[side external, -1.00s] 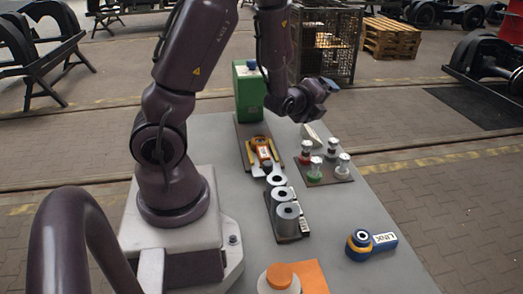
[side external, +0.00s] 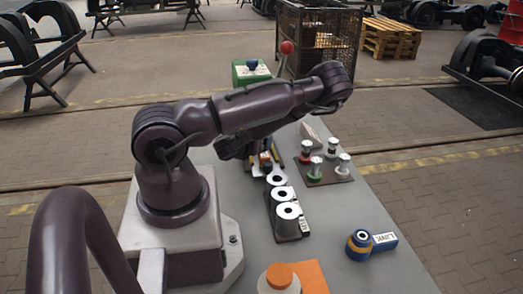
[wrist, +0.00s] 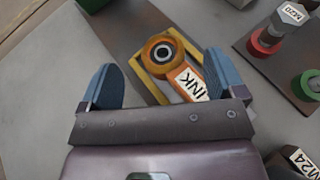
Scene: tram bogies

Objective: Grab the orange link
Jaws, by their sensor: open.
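The orange link (wrist: 166,55) lies in a yellow-edged holder (wrist: 143,78) on a dark board in the wrist view. It has a round eye end with a metal bushing and a white label with black letters. In the side view only a small part of the link (side external: 265,160) shows, the rest hidden by my arm. My gripper (wrist: 162,84) is open above the link, its two blue fingers on either side of it. The link's label end runs down and right, partly hidden behind the gripper body. I cannot tell the height left between fingers and link.
A board with several colour-ringed bolts (side external: 325,172) lies to the right. A green box (side external: 250,72) stands behind.

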